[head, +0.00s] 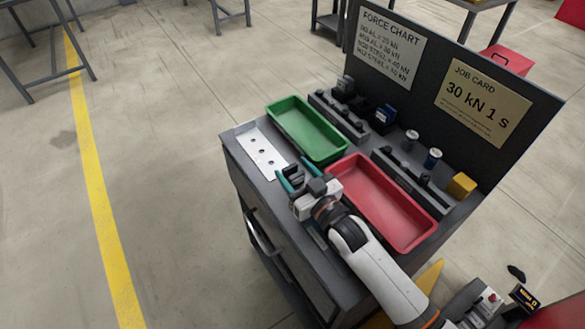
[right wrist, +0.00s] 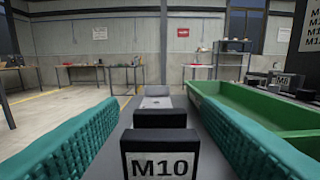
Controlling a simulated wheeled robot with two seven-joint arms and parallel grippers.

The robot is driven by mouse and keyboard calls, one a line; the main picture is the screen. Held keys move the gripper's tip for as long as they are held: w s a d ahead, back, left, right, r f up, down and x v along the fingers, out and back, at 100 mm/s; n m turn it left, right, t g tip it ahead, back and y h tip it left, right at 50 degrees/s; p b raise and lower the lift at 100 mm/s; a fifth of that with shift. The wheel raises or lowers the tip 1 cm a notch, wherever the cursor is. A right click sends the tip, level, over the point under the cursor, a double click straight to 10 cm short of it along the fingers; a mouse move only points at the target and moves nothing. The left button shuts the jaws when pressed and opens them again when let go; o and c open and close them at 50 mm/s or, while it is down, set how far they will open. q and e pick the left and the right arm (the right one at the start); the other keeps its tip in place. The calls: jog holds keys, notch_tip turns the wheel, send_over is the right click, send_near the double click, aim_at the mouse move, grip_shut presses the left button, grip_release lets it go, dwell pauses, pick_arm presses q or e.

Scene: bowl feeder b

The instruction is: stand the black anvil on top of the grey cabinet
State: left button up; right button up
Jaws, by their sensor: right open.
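The black anvil (right wrist: 160,140) is a dark stepped block with a white M10 label, seen in the right wrist view between my right fingers. It looks upright, with its label facing the camera. The grey cabinet (head: 285,262) stands in the middle of the head view, with a drawer handle on its front. My right gripper (head: 296,174) is low over the left part of the cabinet top. Its teal fingers are open on either side of the anvil, with gaps visible. The anvil's underside is hidden, so I cannot tell its contact with the top. My left gripper is not in view.
A white plate with holes (head: 262,153) lies beyond the fingers. A green tray (head: 306,130) and a red tray (head: 380,203) sit close beside the gripper. Dark racks with small parts (head: 415,180) stand behind them, before an upright panel (head: 430,75) with two cards.

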jog(key=v, duration=1)
jog(key=shift+s+d, duration=0.25)
jog(key=shift+s, duration=0.05)
